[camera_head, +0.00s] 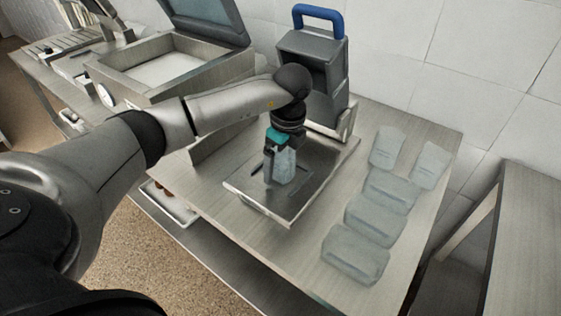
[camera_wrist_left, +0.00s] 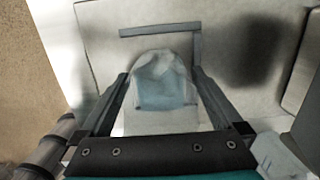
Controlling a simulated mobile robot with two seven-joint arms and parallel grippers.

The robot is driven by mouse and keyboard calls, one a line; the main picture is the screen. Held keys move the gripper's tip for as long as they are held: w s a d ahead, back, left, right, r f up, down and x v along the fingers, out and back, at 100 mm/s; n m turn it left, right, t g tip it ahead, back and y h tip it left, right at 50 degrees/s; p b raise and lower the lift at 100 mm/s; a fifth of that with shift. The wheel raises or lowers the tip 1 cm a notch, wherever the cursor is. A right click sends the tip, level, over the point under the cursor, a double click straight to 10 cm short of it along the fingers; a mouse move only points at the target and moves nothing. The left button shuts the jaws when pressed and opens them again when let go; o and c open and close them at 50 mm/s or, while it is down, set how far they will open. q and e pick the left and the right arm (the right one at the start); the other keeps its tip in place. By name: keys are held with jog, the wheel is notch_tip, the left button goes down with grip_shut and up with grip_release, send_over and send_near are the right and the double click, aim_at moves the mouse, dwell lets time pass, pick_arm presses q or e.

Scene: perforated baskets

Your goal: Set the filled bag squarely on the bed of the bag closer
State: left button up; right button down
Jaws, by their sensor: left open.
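The filled bag (camera_head: 284,166) is pale blue and translucent, and stands upright on the metal bed (camera_head: 248,192) of the bag closer (camera_head: 322,85). The closer is a grey upright housing with a blue handle, behind the bag. My left gripper (camera_head: 281,150) is above and around the bag, pointing down. In the left wrist view the bag (camera_wrist_left: 160,82) lies between the two open fingers, with small gaps visible at its sides. The bed (camera_wrist_left: 225,35) shows beneath it, with a dark bar beyond the bag. My right gripper is not in view.
Several similar pale bags (camera_head: 356,254) lie on the table (camera_head: 300,262) to the right. A metal box with a raised lid (camera_head: 170,68) stands at the back left. A wall is behind. The table's front right has some clear room.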

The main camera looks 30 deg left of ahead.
aim_at(286, 156)
pick_arm(q)
jog(key=r, duration=0.4)
jog(key=d+r+p, duration=0.1)
jog(key=r, duration=0.7)
jog(key=shift+d+r, duration=0.15)
jog(key=shift+d, duration=0.05)
